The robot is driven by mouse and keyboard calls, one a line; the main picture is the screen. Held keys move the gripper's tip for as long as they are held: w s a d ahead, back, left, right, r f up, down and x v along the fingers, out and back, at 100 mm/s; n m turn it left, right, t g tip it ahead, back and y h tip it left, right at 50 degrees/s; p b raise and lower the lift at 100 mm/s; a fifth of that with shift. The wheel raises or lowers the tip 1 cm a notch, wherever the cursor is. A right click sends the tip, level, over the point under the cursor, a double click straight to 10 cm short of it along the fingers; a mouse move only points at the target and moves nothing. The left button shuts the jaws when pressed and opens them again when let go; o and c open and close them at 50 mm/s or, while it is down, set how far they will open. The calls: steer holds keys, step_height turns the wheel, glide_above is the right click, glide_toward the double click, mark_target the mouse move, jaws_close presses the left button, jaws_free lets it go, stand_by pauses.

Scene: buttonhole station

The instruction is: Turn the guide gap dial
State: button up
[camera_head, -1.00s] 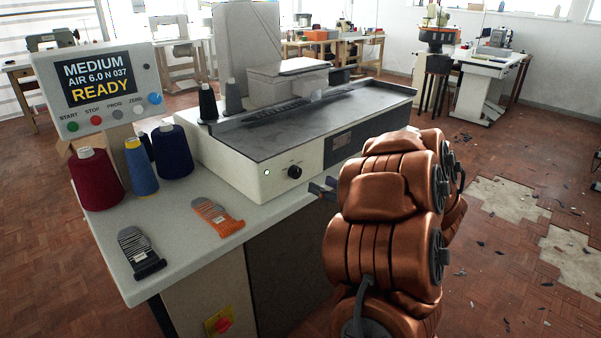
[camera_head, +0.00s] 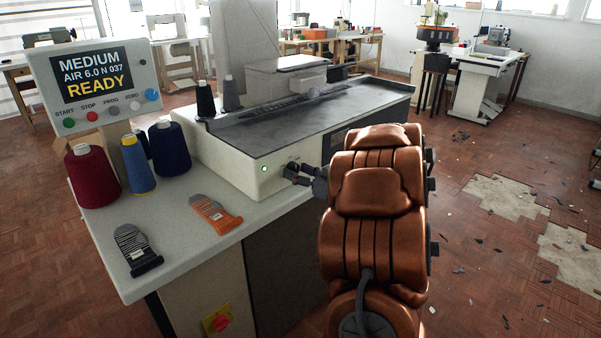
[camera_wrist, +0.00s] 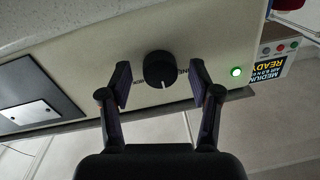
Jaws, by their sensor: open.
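The guide gap dial (camera_wrist: 160,70) is a black round knob with a white pointer line, on the pale front panel of the machine (camera_head: 245,172). In the wrist view it sits between the two open fingers of my gripper (camera_wrist: 160,84), with a gap on both sides. The fingers appear apart from the knob. In the head view my gripper (camera_head: 291,173) is at the front panel, right of a green light (camera_head: 264,168), and it hides the dial.
A screen panel (camera_head: 95,80) reads MEDIUM, AIR 6.0 N 037, READY. Thread cones, including a red one (camera_head: 92,178), and two knitted pieces, one orange (camera_head: 215,214), are on the table (camera_head: 185,245). Floor at right is open with debris.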

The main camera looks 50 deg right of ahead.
steer(key=c, duration=1.1)
steer(key=shift+d, duration=0.1)
steer(key=shift+c, duration=0.2)
